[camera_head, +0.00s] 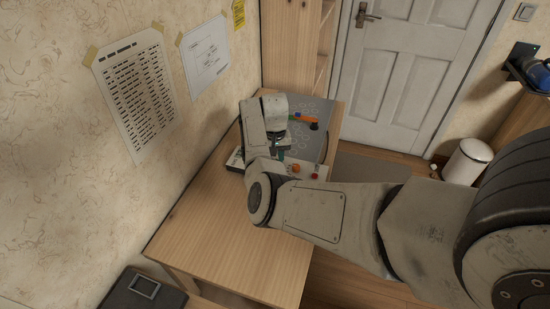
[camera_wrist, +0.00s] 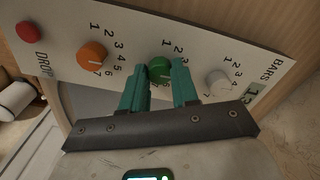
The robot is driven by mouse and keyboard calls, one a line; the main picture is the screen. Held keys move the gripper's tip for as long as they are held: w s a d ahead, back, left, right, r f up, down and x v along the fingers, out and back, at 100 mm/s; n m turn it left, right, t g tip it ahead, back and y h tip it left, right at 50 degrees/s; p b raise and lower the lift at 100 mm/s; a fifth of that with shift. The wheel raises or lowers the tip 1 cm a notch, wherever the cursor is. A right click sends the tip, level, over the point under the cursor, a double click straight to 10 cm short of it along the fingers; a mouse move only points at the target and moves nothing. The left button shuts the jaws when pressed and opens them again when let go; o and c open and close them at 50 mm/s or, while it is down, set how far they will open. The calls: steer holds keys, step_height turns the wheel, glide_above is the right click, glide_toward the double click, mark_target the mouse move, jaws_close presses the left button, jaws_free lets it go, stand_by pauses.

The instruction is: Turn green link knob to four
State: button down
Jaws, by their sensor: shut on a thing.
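A light control panel (camera_wrist: 130,22) fills much of the wrist view. The green knob (camera_wrist: 159,67) is in its middle, between my gripper's two teal fingers. My gripper (camera_wrist: 160,78) is shut on the green knob, a finger on each side. The numbers 1 and 2 show above the knob; the fingers hide the rest of its scale, and I cannot tell which number it points to. In the head view my gripper (camera_head: 281,154) is over the panel, mostly hidden by my arm, and the green knob cannot be made out there.
An orange knob (camera_wrist: 92,55) and red DROP button (camera_wrist: 28,32) are left of the green knob. A white knob (camera_wrist: 218,81) and small BARS display (camera_wrist: 254,90) are right. The panel stands on a wooden table (camera_head: 215,228), whose near part is clear, beside the wall.

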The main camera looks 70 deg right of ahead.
stand_by(0.4)
steer(key=c, duration=0.8)
jaws_free()
steer(key=shift+c, duration=0.2)
step_height(320, 180, up, 11)
steer(key=shift+f, duration=0.15)
